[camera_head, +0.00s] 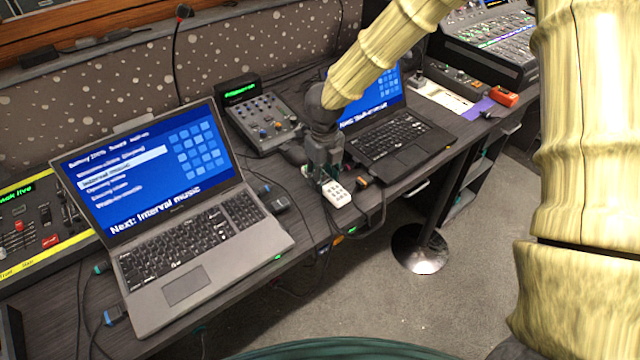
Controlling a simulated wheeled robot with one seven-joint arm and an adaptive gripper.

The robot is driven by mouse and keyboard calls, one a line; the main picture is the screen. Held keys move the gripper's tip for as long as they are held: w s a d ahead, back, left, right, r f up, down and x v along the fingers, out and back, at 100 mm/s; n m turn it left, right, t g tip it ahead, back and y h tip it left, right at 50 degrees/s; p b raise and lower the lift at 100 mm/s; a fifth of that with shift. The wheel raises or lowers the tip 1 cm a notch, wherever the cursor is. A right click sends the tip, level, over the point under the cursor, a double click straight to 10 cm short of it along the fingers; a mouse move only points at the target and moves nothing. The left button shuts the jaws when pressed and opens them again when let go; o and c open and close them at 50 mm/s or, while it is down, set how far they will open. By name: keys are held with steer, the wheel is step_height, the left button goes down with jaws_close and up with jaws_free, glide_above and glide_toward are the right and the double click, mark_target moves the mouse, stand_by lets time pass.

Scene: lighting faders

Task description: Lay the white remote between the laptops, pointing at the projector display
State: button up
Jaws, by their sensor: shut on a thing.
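The white remote (337,194) with dark buttons is at the desk's front edge, between the two laptops. My gripper (326,177) is above it, shut on its far end. I cannot tell whether the remote touches the desk. The grey laptop (185,215) is open on the left. The black laptop (395,140) is open on the right, its screen partly hidden by my arm. A dark box with a small green-lit display (240,92) stands behind the gap between the laptops. Its text is too small to read, so I cannot tell whether it is the projector display.
A knob panel (264,123) sits behind the gap. Cables and a small dark adapter (276,203) lie between the laptops. A fader desk (35,225) is at far left. A mixing console (500,45) and a red device (504,96) are at right. The desk edge is close to the remote.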

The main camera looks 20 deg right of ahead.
steer(key=shift+w+a, duration=0.25)
steer(key=shift+a, duration=0.1)
steer(key=shift+w+f, duration=0.1)
steer(key=shift+f, duration=1.7)
steer(key=shift+f, duration=0.15)
steer(key=o, duration=1.1)
steer(key=shift+c, duration=0.2)
step_height(320, 180, up, 12)
steer(key=shift+r, duration=0.15)
